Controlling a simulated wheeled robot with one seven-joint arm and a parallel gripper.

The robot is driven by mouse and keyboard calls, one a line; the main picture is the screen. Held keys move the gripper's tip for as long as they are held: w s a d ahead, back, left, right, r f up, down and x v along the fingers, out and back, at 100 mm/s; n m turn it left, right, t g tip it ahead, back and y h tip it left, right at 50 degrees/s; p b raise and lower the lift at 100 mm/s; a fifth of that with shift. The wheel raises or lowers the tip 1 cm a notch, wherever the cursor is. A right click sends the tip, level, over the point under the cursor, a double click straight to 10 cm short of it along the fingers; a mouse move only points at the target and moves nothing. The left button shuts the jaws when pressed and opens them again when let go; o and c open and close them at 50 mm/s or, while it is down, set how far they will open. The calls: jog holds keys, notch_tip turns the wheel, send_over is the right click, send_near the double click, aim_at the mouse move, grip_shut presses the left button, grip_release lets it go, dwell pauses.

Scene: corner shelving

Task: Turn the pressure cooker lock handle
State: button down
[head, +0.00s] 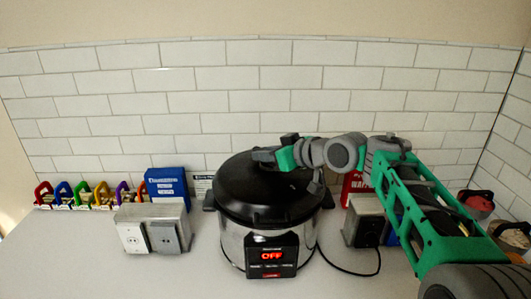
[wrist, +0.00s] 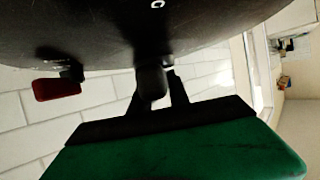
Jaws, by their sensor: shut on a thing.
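The pressure cooker (head: 262,246) stands on the counter with its black lid (head: 250,190) on. Its front panel (head: 271,257) reads "OFF" in red. My gripper (head: 268,155) is at the far upper side of the lid, reaching in from the right. In the wrist view the dark lid (wrist: 150,30) fills the top, and my gripper (wrist: 152,95) is shut on a dark rounded knob (wrist: 151,80) below the lid, which looks like the lock handle. Its full shape is hidden by the fingers.
A grey outlet box (head: 150,230) with a blue box (head: 167,186) stands left of the cooker. Another outlet box (head: 365,222) with a plugged cord is at right, under my arm. The front left counter is clear.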

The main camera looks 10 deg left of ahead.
jog(key=n+g+p, duration=0.1)
jog(key=p, duration=0.1)
jog(key=n+g+y+p, duration=0.1)
jog(key=n+g+p, duration=0.1)
jog(key=shift+r+g+p, duration=0.3)
jog(key=n+g+y+p, duration=0.1)
jog(key=n+g+p, duration=0.1)
jog(key=p, duration=0.1)
jog(key=shift+s+f+p, duration=0.1)
jog(key=shift+s+p, duration=0.1)
jog(key=shift+p, duration=0.2)
jog(key=shift+n+g+p, duration=0.4)
jog(key=shift+p, duration=0.2)
jog(key=shift+s+a+f+n+g+p, duration=0.15)
jog(key=shift+f+n+g+p, duration=0.1)
jog(key=shift+n+g+p, duration=0.25)
jog(key=c, duration=1.2)
grip_release()
jog(key=shift+c, duration=0.2)
jog(key=shift+f+m+t+b, duration=0.15)
jog(key=shift+m+t+b, duration=0.35)
jog(key=shift+b, duration=0.6)
